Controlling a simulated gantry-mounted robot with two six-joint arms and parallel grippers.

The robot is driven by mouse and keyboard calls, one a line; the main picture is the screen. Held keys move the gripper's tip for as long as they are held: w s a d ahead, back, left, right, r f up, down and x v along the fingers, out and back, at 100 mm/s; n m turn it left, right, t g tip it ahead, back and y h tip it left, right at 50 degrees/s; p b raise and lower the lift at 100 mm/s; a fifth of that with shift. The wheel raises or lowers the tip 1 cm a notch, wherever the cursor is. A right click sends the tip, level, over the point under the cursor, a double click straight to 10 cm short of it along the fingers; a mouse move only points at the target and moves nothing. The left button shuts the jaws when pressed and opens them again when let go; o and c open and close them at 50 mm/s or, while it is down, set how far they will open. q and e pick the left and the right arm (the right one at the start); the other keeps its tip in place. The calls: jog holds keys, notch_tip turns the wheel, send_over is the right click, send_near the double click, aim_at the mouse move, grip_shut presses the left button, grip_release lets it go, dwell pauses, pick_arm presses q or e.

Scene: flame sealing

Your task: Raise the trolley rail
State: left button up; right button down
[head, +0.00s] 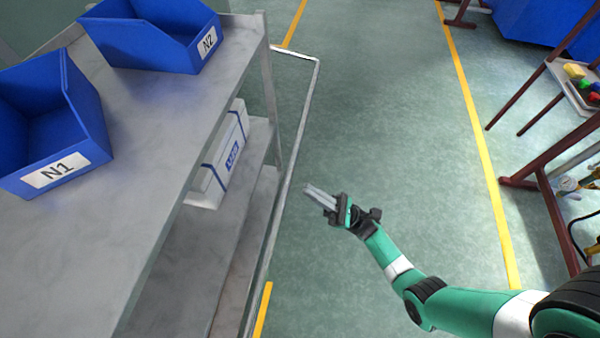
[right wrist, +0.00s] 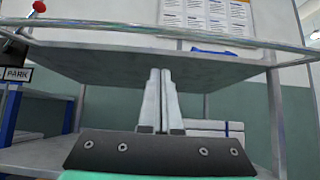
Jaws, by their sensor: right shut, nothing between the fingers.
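The trolley (head: 170,130) is a grey metal shelf unit on the left of the head view. Its rail (head: 292,145) is a thin metal bar running along the trolley's right side, with a bend at the far end. In the right wrist view the rail (right wrist: 160,33) crosses the top of the picture as a shiny tube, in front of a grey shelf (right wrist: 110,65). My right gripper (head: 307,190) is shut and empty, just right of the rail in the head view, and seems apart from it. Its fingers also show in the right wrist view (right wrist: 160,75). My left gripper is out of view.
Blue bins N1 (head: 85,125) and N2 (head: 150,35) stand on the trolley top; a white box (head: 215,180) sits on a lower shelf. A red-knobbed lever (right wrist: 39,6) is above a PARK label (right wrist: 16,74). Open floor (head: 400,130) lies right of the trolley.

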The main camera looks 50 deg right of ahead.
notch_tip(320, 180, up, 7)
jog(key=w+a, duration=0.1)
jog(key=w, duration=0.1)
jog(key=shift+w+f, duration=0.15)
jog(key=shift+w, duration=0.1)
jog(key=shift+a, duration=0.1)
